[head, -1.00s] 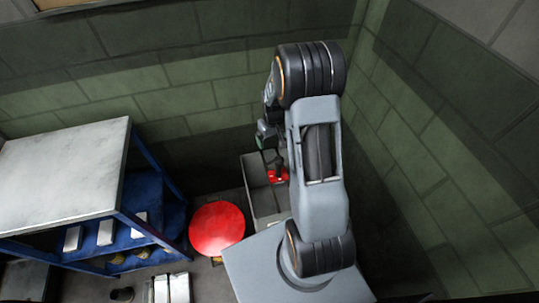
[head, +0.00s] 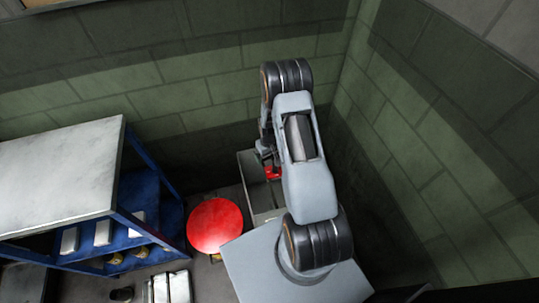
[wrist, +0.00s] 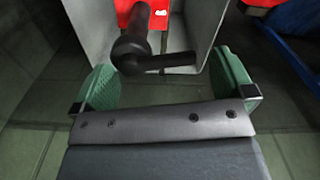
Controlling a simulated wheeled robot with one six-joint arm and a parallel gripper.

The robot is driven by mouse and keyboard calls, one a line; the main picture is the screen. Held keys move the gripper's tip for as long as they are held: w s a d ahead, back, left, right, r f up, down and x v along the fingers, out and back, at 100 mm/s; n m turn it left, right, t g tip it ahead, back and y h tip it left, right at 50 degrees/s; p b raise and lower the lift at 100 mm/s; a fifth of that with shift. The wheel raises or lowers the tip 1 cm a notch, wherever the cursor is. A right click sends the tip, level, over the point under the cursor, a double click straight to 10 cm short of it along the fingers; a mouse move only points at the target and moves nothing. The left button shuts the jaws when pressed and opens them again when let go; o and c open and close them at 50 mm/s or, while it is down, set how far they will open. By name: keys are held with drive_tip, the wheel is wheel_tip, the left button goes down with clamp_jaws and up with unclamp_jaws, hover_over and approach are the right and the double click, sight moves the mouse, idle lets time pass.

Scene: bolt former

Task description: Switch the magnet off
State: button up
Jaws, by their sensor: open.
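In the wrist view a dark switch handle (wrist: 133,45) with a thin side bar stands out from a red plate (wrist: 150,10) with white markings, which I take to be the magnet's switch. My gripper (wrist: 168,85) is open, with its green pads on either side of the handle's end. The thin bar reaches close to the right pad; I cannot tell if it touches. In the head view the red part (head: 272,173) shows inside a grey bin, and my arm hides most of my gripper there.
The grey bin (head: 246,166) has upright walls close around the red part. A red round stool top (head: 215,226) stands to its left. A blue shelf with a pale top (head: 60,180) is further left. Block walls close in behind and to the right.

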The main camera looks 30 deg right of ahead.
drive_tip(key=shift+f, duration=0.2)
drive_tip(key=shift+c, duration=0.3)
drive_tip(key=c, duration=0.7)
drive_tip(key=shift+w+f+m+b, duration=0.15)
drive_tip(key=shift+f+m+b, duration=0.05)
drive_tip(key=shift+m+b, duration=0.45)
drive_tip(key=shift+w+r+m+b, duration=0.2)
drive_tip(key=shift+m+b, duration=0.15)
drive_tip(key=shift+m, duration=0.5)
drive_tip(key=o, duration=0.8)
drive_tip(key=shift+c, duration=0.2)
